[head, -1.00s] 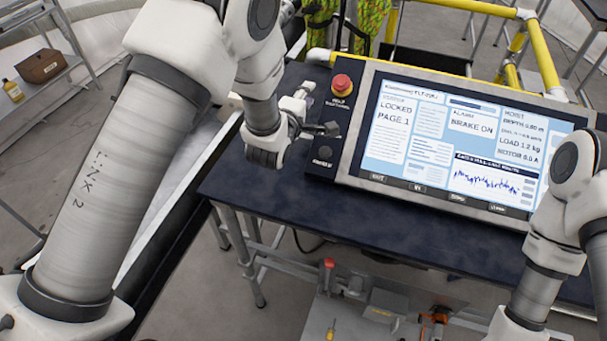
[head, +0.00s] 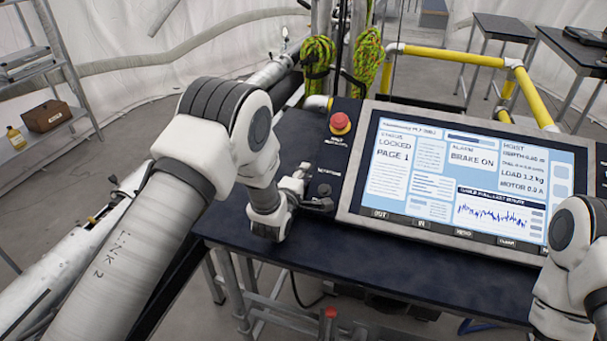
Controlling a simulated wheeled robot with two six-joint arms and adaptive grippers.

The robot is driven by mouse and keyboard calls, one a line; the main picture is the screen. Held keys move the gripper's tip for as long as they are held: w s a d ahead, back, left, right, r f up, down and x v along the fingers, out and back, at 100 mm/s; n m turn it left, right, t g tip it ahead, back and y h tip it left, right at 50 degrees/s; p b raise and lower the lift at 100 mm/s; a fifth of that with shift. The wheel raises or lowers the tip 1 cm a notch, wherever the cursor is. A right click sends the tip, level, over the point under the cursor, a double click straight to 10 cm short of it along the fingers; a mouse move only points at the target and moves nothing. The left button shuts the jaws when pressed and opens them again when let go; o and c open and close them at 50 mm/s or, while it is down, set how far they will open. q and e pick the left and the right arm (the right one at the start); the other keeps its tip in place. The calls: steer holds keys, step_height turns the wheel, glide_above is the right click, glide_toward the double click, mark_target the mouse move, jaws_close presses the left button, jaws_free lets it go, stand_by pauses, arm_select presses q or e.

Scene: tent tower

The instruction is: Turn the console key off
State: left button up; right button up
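The console (head: 350,190) stands on a dark table, its lit screen (head: 455,180) reading "LOCKED PAGE 1" and "BRAKE ON". My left gripper (head: 312,191) is at the strip's lower left edge, close beside this fitting. Contact and finger opening are unclear. My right arm shows at the right edge, but its gripper is out of view.
The dark blue table top (head: 400,268) is clear in front of the console. Yellow rails (head: 460,55) stand behind it, and coiled green-yellow rope (head: 318,68) hangs at the back. A shelf at far left holds a brown box (head: 46,116) and a yellow bottle (head: 16,138).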

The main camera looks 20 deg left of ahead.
arm_select(q)
steer(key=shift+s+r, duration=0.15)
steer(key=shift+s, duration=0.05)
jaws_close()
